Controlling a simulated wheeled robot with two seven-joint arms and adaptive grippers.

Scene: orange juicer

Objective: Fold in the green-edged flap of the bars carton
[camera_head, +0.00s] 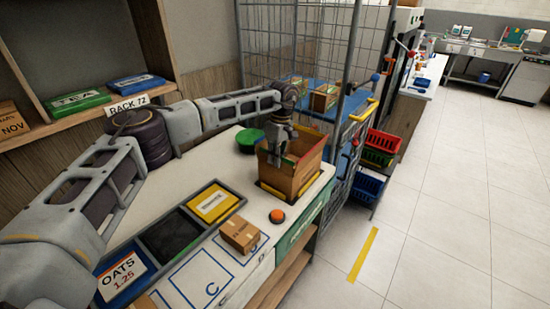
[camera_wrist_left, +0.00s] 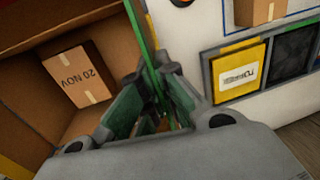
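The open brown carton (camera_head: 296,178) stands at the far end of the white counter, in front of the wire cage. My left gripper (camera_head: 276,160) points down at the carton's near left side. In the left wrist view, a green-edged cardboard panel (camera_wrist_left: 142,38) runs between the fingers of my left gripper (camera_wrist_left: 152,88). One finger is on each side of it; whether they press on it is hidden. Inside the carton (camera_wrist_left: 30,105) lies a small brown box marked 20 NOV (camera_wrist_left: 78,75). My right gripper is not in view.
An orange button (camera_head: 277,216) and a small taped box (camera_head: 240,235) are on the counter near the carton. A green round object (camera_head: 249,140) sits behind.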

